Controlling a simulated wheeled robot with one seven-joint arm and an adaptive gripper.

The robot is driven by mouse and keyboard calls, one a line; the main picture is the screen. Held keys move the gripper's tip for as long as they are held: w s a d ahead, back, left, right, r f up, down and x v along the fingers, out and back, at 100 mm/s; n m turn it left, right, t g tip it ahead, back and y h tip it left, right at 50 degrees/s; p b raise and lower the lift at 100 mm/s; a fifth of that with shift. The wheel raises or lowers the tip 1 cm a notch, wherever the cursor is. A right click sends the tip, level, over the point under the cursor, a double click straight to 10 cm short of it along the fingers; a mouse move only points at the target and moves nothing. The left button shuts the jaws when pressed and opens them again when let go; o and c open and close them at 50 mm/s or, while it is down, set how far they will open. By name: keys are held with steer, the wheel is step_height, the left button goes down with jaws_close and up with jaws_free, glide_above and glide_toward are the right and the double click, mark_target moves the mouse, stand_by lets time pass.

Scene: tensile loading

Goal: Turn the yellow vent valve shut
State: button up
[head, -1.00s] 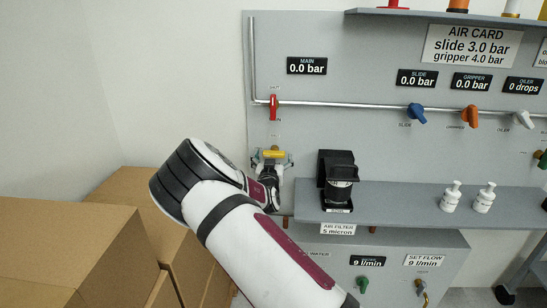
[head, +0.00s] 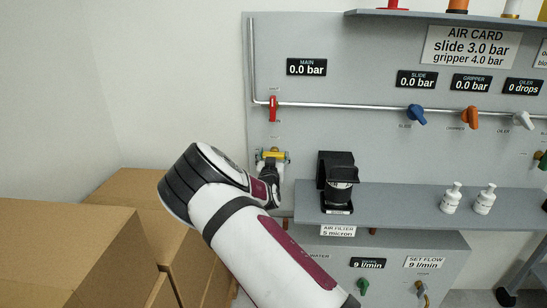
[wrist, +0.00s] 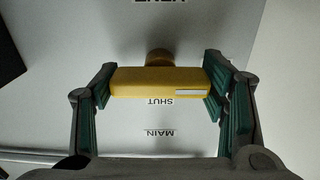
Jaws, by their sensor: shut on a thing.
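The yellow vent valve handle (head: 273,153) is a short bar on the grey panel, low at the left, below the red valve. It lies level in the head view. In the wrist view the yellow handle (wrist: 150,82) runs across, with a pale strip near its right end and its round stem behind. My gripper (wrist: 160,86) has a green-padded finger at each end of the bar and is shut on it lengthwise. In the head view my gripper (head: 272,157) is small and partly hidden by its own wrist. An upside-down SHUT label shows just below the handle in the wrist view.
A red valve (head: 273,109) sits above on a pipe. A black air filter (head: 337,180) stands to the right on a grey shelf (head: 400,205), with two white bottles farther along. Cardboard boxes (head: 75,225) fill the lower left.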

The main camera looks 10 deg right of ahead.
steer(key=shift+d+m, duration=0.1)
steer(key=shift+m, duration=0.2)
steer(key=m+b, duration=0.2)
steer(key=m, duration=0.1)
steer(key=shift+m+b, duration=0.35)
steer(key=shift+m, duration=0.05)
steer(key=m+b, duration=0.4)
steer(key=shift+f+m+b, duration=0.15)
steer(key=shift+m+b, duration=0.15)
steer(key=shift+b, duration=0.05)
steer(key=m+b, duration=0.5)
steer(key=b, duration=0.3)
steer(key=shift+f, duration=0.1)
steer(key=m+b, duration=0.3)
steer(key=b, duration=0.2)
steer(key=shift+m, duration=0.3)
steer(key=shift+r+b, duration=0.25)
steer(key=shift+b, duration=0.25)
steer(key=o, duration=1.1)
steer(key=shift+o, duration=0.2)
